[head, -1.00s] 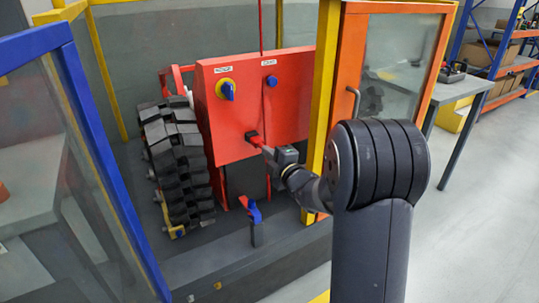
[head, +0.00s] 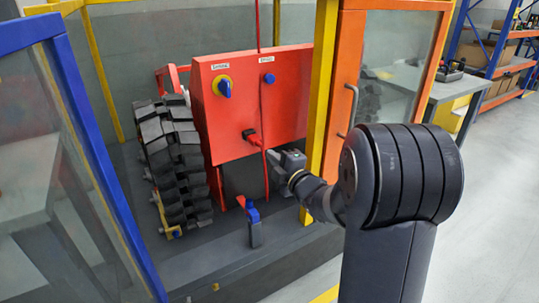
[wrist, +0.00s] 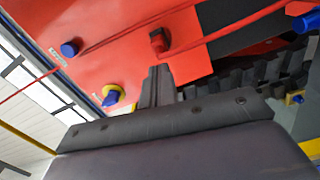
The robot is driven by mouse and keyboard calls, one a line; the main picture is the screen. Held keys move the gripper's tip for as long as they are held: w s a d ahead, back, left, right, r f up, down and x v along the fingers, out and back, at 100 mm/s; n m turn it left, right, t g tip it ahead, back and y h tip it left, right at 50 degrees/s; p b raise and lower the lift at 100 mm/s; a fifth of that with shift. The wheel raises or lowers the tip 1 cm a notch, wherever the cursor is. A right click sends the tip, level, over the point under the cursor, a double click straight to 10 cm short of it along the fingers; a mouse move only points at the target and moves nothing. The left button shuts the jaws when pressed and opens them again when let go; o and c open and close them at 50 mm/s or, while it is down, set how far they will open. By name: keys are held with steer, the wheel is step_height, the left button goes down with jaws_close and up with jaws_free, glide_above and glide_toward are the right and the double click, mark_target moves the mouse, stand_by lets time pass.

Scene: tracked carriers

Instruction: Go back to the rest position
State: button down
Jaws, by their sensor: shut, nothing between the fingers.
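My gripper (head: 270,156) is shut and empty, just in front of the red machine (head: 243,115) and to the right of a red plug (head: 254,140). The plug sits at a black socket on the machine's front, with a red cable by it. In the wrist view my shut fingers (wrist: 158,72) point up the picture toward the machine, below the red plug (wrist: 158,42) there. A clear gap shows between fingers and plug in the head view.
A yellow switch with blue knob (head: 224,88) and a blue button (head: 268,78) are on the machine. Black track (head: 175,165) stands left. A blue-handled part (head: 253,215) rises in front. A yellow post (head: 321,95) and orange door (head: 347,70) stand close right of my gripper.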

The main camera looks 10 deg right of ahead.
mark_target(261, 146)
steer(key=v, duration=0.8)
steer(key=shift+s+p, duration=0.3)
steer(key=shift+s, duration=0.05)
steer(key=x, duration=1.2)
steer(key=shift+w, duration=0.3)
